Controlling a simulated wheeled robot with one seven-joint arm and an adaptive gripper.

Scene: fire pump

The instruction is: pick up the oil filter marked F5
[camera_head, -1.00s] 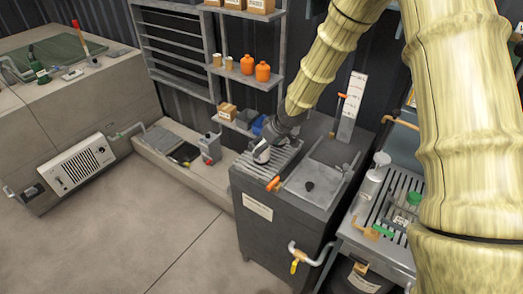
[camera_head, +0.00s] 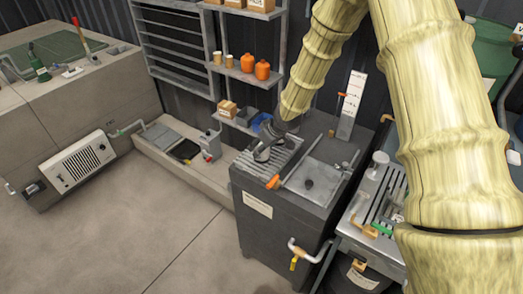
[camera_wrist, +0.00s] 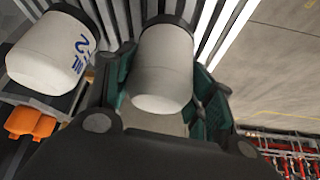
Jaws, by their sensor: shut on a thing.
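In the wrist view a white cylindrical filter (camera_wrist: 163,65) with a dark end stands between the green-padded fingers of my gripper (camera_wrist: 165,100), which is shut on it. No marking shows on the face turned to me. A second white filter (camera_wrist: 48,55) is beside it at the left, outside the fingers. It carries a blue mark that I cannot read surely. In the head view my gripper (camera_head: 264,150) is low over the slatted rack (camera_head: 252,168) on top of the dark cabinet, and it hides the filters there.
The dark cabinet (camera_head: 262,228) has an orange-tipped bar (camera_head: 274,182) on its top and a basin (camera_head: 312,182) to the right. A shelf with orange bottles (camera_head: 262,70) is behind. A red-and-grey can (camera_head: 210,143) stands at the left. The floor in front is clear.

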